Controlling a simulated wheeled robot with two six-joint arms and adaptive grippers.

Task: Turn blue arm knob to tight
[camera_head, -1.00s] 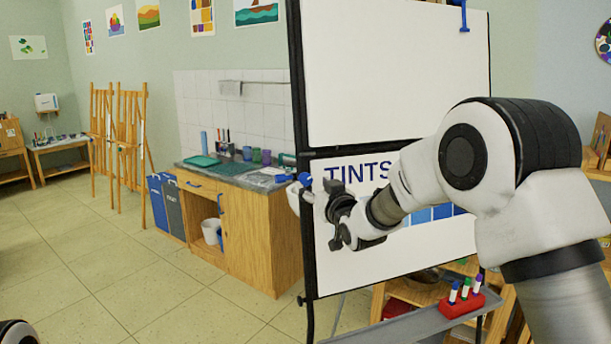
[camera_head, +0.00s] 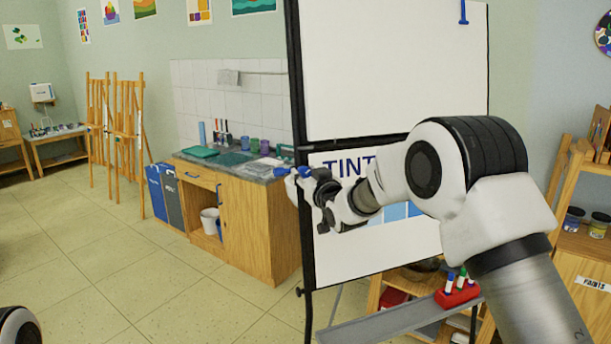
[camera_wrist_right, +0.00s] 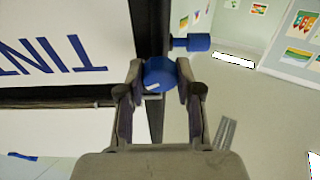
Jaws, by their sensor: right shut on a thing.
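The blue arm knob (camera_wrist_right: 160,73) sits at the side edge of the whiteboard frame. In the right wrist view it lies between the two fingers of my right gripper (camera_wrist_right: 158,88), which is shut on it. A short white mark shows on the knob's face. In the head view my right gripper (camera_head: 300,187) is at the left upright of the board, and the blue knob there is partly hidden by the fingers. A second blue piece (camera_wrist_right: 195,42) sticks out beside the knob in the wrist view. My left gripper is not in view.
The whiteboard (camera_head: 395,65) stands over a lower "TINTS" panel, close to my right arm. A grey ledge (camera_head: 370,332) and a red marker holder (camera_head: 457,297) are below. A wooden cabinet (camera_head: 245,235) stands behind to the left. The tiled floor at left is clear.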

